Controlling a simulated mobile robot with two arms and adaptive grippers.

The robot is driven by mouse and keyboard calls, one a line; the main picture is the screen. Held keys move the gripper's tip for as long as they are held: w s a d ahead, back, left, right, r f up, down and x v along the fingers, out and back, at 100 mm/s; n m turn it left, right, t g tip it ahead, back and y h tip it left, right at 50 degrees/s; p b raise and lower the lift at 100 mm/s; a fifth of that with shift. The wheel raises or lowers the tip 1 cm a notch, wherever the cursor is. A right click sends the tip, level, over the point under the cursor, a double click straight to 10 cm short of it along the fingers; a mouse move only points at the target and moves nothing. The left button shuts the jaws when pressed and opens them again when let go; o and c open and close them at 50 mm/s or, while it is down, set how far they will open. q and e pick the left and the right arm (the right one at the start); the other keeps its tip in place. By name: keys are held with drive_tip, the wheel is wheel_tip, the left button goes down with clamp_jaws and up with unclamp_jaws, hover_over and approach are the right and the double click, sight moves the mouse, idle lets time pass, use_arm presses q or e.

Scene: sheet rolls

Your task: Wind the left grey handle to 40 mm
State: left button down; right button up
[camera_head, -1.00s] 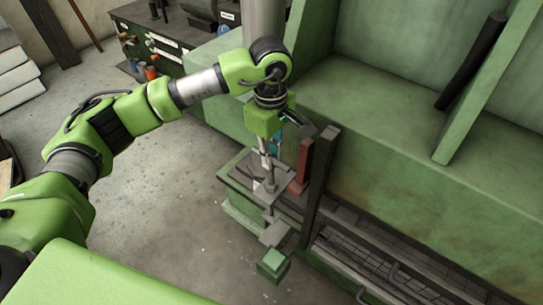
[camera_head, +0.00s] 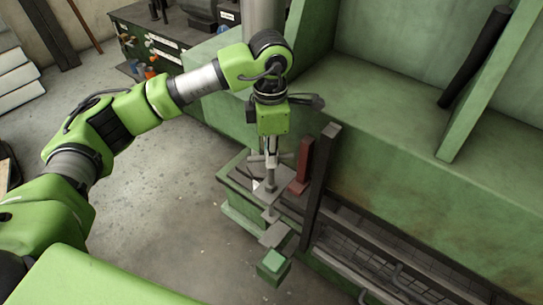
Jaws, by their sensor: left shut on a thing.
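My left gripper (camera_head: 270,163) points down at the near end of the green machine, with its fingers closed at the top of the left grey handle (camera_head: 270,187). The handle is a grey upright piece with small flat plates, standing beside a dark red upright block (camera_head: 303,165). The fingers and the handle's top overlap in grey, so the exact contact is hard to see. No scale or mm reading is legible. My right gripper is out of view.
A tall dark post (camera_head: 319,190) stands close to the right of the handle. A small green block (camera_head: 273,267) sticks out below on a grey bracket. The green machine bed (camera_head: 400,125) fills the right. The concrete floor at left is open. A workbench (camera_head: 165,35) stands behind.

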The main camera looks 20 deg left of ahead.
use_arm(q)
drive_tip(key=n, duration=0.9)
drive_tip(key=shift+n+b, duration=0.35)
drive_tip(key=shift+n, duration=0.05)
drive_tip(key=c, duration=1.7)
unclamp_jaws()
wheel_tip(320, 180, up, 10)
drive_tip(key=p, duration=0.5)
